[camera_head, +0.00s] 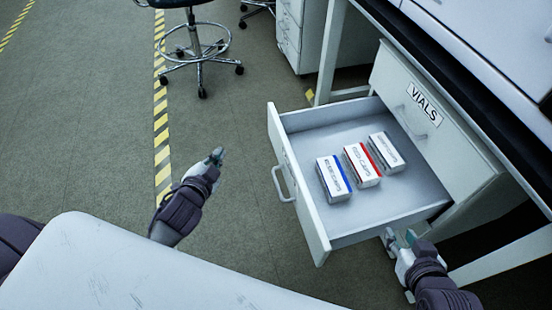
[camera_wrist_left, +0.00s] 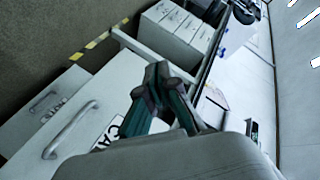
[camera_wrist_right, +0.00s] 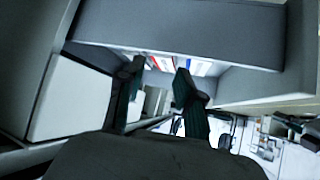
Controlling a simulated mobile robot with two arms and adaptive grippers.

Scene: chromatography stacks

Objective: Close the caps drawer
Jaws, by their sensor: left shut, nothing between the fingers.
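The caps drawer (camera_head: 312,215) is pulled out from the cabinet below the bench. Its handle (camera_head: 281,184) is on the outer front panel. Inside lie three small boxes: a blue-edged box (camera_head: 333,180), a red-edged box (camera_head: 361,166) and a dark-edged box (camera_head: 386,153). My left gripper (camera_head: 218,155) is shut and empty, to the left of the drawer front and apart from it. In the left wrist view, part of a "CA" label (camera_wrist_left: 112,132) shows on a drawer front. My right gripper (camera_head: 400,238) is open beside the drawer's near side; its fingers (camera_wrist_right: 158,75) are apart with nothing between them.
A closed drawer labelled VIALS (camera_head: 423,105) is above the open one, under the bench edge. A wheeled stool (camera_head: 198,45) and a white drawer unit (camera_head: 300,35) stand at the back. A white surface (camera_head: 130,270) fills the lower left. The floor left of the drawer is clear.

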